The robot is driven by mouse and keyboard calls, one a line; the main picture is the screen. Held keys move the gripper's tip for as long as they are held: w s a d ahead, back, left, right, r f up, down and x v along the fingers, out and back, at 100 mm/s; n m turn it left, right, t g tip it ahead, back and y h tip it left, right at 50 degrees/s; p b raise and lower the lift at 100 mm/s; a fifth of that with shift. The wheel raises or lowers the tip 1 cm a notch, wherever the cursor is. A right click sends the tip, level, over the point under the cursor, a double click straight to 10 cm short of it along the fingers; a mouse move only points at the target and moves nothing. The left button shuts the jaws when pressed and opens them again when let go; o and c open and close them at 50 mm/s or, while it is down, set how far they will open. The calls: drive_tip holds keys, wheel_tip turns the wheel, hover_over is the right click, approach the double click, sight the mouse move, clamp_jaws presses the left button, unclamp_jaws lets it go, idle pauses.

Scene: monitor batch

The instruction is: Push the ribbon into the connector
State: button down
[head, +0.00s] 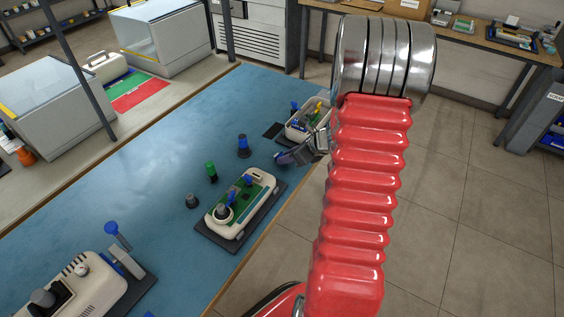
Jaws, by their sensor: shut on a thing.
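My gripper (297,155) hangs over the right side of the blue bench, between the cream device and the tool bin. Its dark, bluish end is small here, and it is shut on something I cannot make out. The cream device (262,206) lies on a dark base near the bench edge, with its green circuit board (243,196) exposed. A blue-handled part and a grey round part stand on the board. I cannot pick out the ribbon or the connector at this size. My red arm covers part of the view.
A cream bin (293,134) of coloured tools stands behind my gripper. A green piece (211,170), a blue piece (243,147) and a grey knob (192,201) stand left of the device. Another cream unit (95,288) is at lower left. Blue bench (150,170) lies bare between them.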

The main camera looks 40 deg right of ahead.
drive_tip(key=shift+r, duration=2.15)
drive_tip(key=c, duration=2)
unclamp_jaws()
drive_tip(key=shift+c, duration=0.2)
clamp_jaws()
drive_tip(key=shift+w+a+r, duration=0.1)
drive_tip(key=shift+w+a, duration=0.15)
drive_tip(key=shift+a, duration=0.15)
drive_tip(key=w+a+r, duration=0.2)
drive_tip(key=a, duration=0.8)
drive_tip(key=w+a+r, duration=0.3)
drive_tip(key=a, duration=0.7)
drive_tip(key=w+a+r, duration=0.2)
drive_tip(key=a, duration=0.8)
drive_tip(key=shift+w+r+n+y, duration=0.15)
drive_tip(key=shift+r+n+y, duration=0.05)
drive_tip(key=shift+n+y, duration=0.1)
